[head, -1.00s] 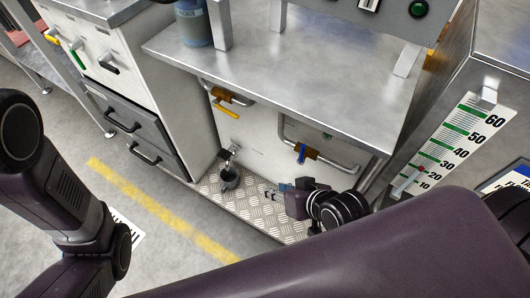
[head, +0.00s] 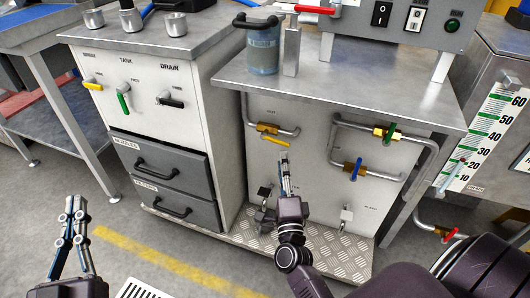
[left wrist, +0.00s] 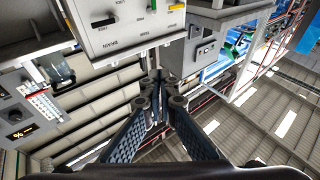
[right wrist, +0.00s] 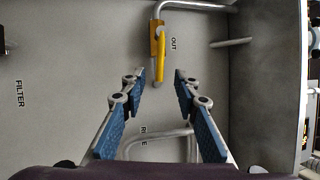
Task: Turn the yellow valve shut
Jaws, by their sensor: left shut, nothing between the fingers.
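The yellow valve is a yellow lever handle (head: 277,139) on a brass body, on the left bent pipe of the white panel under the bench. The lever points right and slightly down, roughly along its pipe. In the right wrist view the yellow lever (right wrist: 161,58) lies ahead of and between the fingertips, apart from them. My right gripper (head: 285,164) is just below the valve, pointing up; its fingers (right wrist: 155,92) are open and empty. My left gripper (head: 75,208) is shut and empty at the lower left, far from the valve; its fingers also meet in the left wrist view (left wrist: 158,82).
A blue-handled valve (head: 355,169) and a green-handled valve (head: 388,132) sit on pipes to the right. Two small taps stand low on the panel above the tread plate (head: 322,250). The bench top (head: 345,88) overhangs the valves. A drawer cabinet (head: 165,165) stands left.

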